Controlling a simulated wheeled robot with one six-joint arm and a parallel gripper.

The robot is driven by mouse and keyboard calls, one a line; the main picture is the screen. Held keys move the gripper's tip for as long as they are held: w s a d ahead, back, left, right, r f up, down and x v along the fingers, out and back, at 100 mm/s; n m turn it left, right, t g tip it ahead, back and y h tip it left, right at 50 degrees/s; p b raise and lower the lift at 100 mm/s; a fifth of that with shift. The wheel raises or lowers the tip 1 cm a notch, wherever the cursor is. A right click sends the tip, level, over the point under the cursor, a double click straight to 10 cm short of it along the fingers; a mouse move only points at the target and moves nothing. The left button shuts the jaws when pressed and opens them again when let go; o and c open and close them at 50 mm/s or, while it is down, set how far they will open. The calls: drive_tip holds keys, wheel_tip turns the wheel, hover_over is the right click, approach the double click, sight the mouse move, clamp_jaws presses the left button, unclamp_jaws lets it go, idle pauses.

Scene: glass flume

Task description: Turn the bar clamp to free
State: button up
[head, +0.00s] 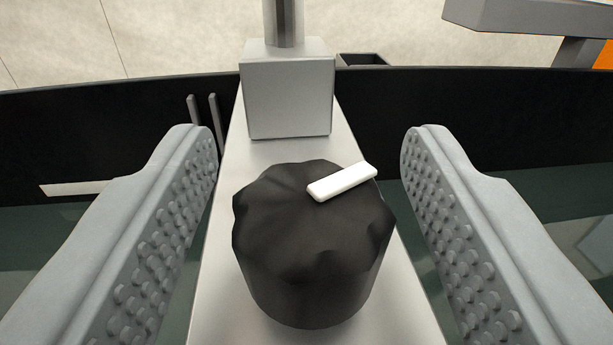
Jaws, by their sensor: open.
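The bar clamp's black knob (312,245) sits on a pale metal bar (222,270) in the lower middle of the head view. It has a lobed rim and a white pointer mark (342,182) on top, slanting up to the right. My gripper (309,145) is open, with one grey studded finger on each side of the knob. Clear gaps show between both fingers and the knob, and neither touches it. No label for the free position can be seen.
A grey metal block (288,92) with an upright round post (284,22) stands on the bar behind the knob. A black wall or rail (520,125) runs across behind. Two thin dark rods (204,120) stand near the left fingertip. A grey ledge (540,18) juts in at the upper right.

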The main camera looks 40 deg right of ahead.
sight(310, 199)
drive_tip(key=shift+r, duration=0.15)
wheel_tip(310, 199, up, 10)
drive_tip(key=shift+f, duration=0.15)
idle(0.6)
